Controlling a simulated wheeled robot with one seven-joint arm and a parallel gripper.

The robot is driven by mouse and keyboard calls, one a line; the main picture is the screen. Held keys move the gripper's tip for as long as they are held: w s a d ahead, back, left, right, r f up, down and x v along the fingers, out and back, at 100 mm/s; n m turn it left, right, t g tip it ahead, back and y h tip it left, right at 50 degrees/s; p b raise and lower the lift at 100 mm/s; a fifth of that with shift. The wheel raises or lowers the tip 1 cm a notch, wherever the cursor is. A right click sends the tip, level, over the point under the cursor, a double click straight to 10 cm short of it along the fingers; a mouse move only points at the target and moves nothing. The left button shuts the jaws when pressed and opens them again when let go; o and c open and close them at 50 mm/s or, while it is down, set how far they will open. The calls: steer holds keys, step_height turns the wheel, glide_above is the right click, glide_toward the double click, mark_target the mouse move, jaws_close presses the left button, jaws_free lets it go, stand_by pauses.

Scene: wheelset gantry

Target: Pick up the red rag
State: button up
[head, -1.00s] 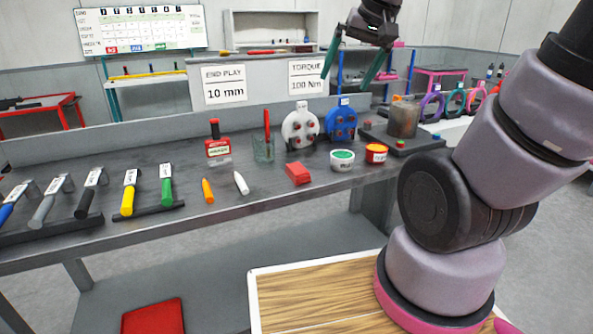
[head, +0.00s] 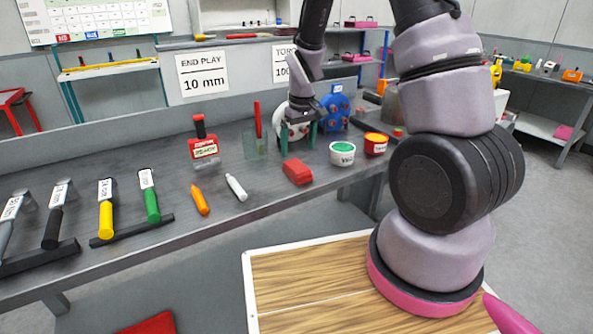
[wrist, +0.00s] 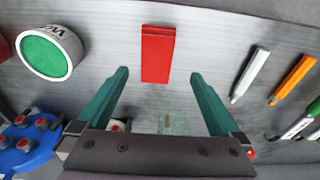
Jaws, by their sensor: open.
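The red rag (head: 297,171) is a small folded red block lying on the grey workbench (head: 262,205), near its front edge. In the wrist view the rag (wrist: 157,54) lies ahead of the fingertips, centred between the lines of the two fingers. My gripper (head: 296,140) is over the bench, just behind the rag in the head view. In the wrist view its green fingers (wrist: 158,76) are spread apart with nothing between them. The gripper is apart from the rag.
A green-lidded tub (head: 343,153) and a red-and-yellow tub (head: 375,144) stand right of the rag. A white marker (head: 236,187) and an orange marker (head: 200,200) lie left. A glass beaker (head: 257,143) and grey and blue round parts (head: 338,108) stand behind, near the gripper.

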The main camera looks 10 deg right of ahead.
mark_target(297, 166)
steer(key=f, duration=0.2)
steer(key=w+f, duration=0.1)
steer(key=f, duration=0.5)
steer(key=shift+w+f, duration=0.2)
steer(key=shift+w, duration=0.05)
steer(key=c, duration=1.3)
